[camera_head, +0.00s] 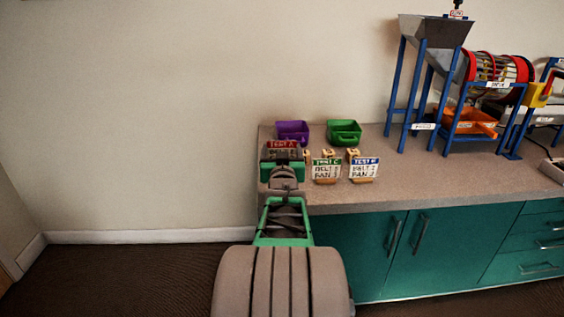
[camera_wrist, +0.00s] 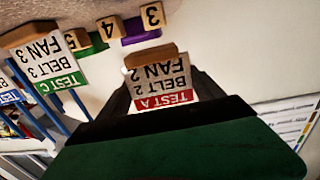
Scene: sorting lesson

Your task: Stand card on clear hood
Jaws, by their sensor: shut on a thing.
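The card headed TEST A in red, reading BELT 2 FAN 2 (camera_wrist: 160,80), has a wooden foot and appears upside down in the wrist view. My gripper (camera_wrist: 163,92) is shut on it, with dark fingers at both sides. In the head view, my gripper (camera_head: 283,168) is over the counter's left end, and the card's red strip (camera_head: 283,144) shows just above it. A green-headed TEST C card (camera_head: 325,169) and a blue-headed TEST B card (camera_head: 363,169) stand to the right. I cannot make out a clear hood in either view.
A purple bin (camera_head: 292,131) and a green bin (camera_head: 344,132) stand at the back, with numbered wooden blocks (camera_wrist: 110,27) near them. A hopper (camera_head: 436,32) on blue legs and a red-ringed drum (camera_head: 497,68) stand to the right. The counter (camera_head: 430,180) has free room in front.

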